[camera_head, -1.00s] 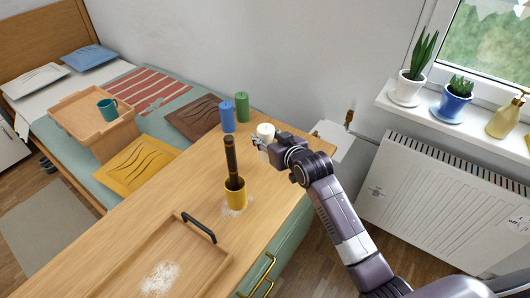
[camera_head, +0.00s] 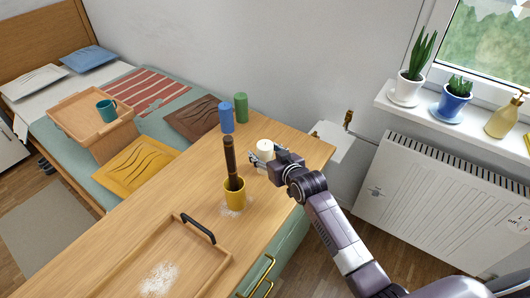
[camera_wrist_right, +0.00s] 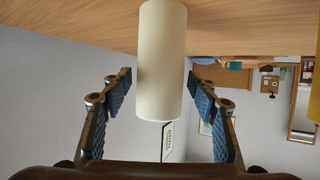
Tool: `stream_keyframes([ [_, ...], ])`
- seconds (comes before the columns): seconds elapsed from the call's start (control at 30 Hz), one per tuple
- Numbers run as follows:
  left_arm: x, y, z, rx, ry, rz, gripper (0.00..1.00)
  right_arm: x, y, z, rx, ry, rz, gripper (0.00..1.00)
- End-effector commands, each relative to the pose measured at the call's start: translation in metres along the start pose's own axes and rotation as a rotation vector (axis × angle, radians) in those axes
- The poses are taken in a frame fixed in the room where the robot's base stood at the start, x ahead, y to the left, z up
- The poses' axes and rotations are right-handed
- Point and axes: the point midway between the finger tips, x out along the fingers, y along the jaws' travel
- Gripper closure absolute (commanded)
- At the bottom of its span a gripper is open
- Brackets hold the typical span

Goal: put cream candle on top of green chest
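The cream candle (camera_head: 264,147) appears upright on the wooden top of the green chest (camera_head: 292,243), near its far right end. It also fills the top middle of the right wrist view (camera_wrist_right: 161,65). My right gripper (camera_head: 260,160) is at the candle, on its near side. In the wrist view the fingers of my right gripper (camera_wrist_right: 160,80) are spread on both sides of the candle, with a visible gap at the left finger. My left gripper is not in view.
A yellow cup (camera_head: 235,196) with a dark stick-like object stands near the gripper. A blue candle (camera_head: 227,117) and a green candle (camera_head: 241,107) stand further back. A wooden tray (camera_head: 130,273) lies at the front. The chest's right edge is close to the candle.

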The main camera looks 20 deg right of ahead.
Motion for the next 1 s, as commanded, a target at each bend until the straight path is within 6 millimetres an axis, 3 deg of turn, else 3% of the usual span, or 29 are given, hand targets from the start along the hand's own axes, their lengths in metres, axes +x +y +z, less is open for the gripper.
stream_keyframes([
  [0.37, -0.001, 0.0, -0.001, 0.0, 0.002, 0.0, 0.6, -0.011, 0.0, 0.0, 0.0, 0.001, 0.0, 0.46],
  [0.8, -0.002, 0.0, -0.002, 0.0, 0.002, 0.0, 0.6, -0.09, 0.0, 0.0, 0.0, 0.0, 0.0, 0.46],
  [1.0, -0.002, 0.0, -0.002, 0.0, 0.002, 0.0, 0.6, -0.114, 0.0, 0.0, 0.0, 0.0, 0.0, 0.46],
])
